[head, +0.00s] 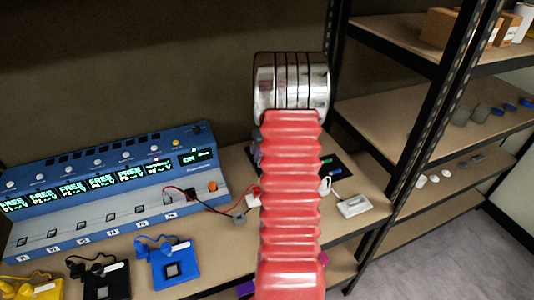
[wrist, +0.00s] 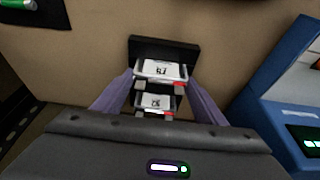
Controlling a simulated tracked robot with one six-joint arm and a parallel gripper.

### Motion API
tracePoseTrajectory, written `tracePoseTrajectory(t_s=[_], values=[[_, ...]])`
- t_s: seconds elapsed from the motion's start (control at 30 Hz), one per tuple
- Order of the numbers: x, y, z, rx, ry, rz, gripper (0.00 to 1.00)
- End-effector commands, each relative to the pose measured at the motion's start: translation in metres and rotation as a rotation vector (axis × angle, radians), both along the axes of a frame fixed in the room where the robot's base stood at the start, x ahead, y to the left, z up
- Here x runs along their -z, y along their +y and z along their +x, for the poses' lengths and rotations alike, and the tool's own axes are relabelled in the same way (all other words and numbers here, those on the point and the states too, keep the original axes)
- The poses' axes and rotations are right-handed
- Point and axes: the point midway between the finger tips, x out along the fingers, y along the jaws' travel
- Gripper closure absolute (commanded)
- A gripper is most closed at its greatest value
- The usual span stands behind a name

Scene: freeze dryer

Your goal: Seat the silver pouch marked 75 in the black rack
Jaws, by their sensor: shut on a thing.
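In the wrist view two small silver pieces with white labels sit between my fingers. The upper one (wrist: 160,70) lies at my fingertips, against the black rack (wrist: 165,46); the lower one (wrist: 155,102) is closer to my palm. Their label figures are too small to read surely, so I cannot tell which is marked 75. My gripper (wrist: 160,78) has its purple-grey fingers on either side and is shut on a silver pouch. How deep it sits in the rack cannot be told.
A blue station (head: 110,180) with green displays stands on the bench at left, with blue (head: 175,262), black (head: 100,278) and yellow (head: 35,288) modules before it. A white box (head: 354,206) lies right of my arm. Shelving (head: 425,110) rises at right.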

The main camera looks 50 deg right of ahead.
Motion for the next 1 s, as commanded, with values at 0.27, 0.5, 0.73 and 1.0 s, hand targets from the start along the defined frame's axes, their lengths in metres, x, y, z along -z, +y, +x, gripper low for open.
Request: tracePoseTrajectory(t_s=[0.27,0.5,0.73,1.0], values=[[0.0011,-0.0001,0.0002,0.000,-0.001,-0.001,0.33],[0.0012,0.0000,0.0002,0.000,0.000,0.000,0.17],[0.0016,0.0003,0.0001,0.000,0.000,0.000,0.13],[-0.0079,0.0012,-0.0019,0.000,-0.001,-0.001,0.13]])
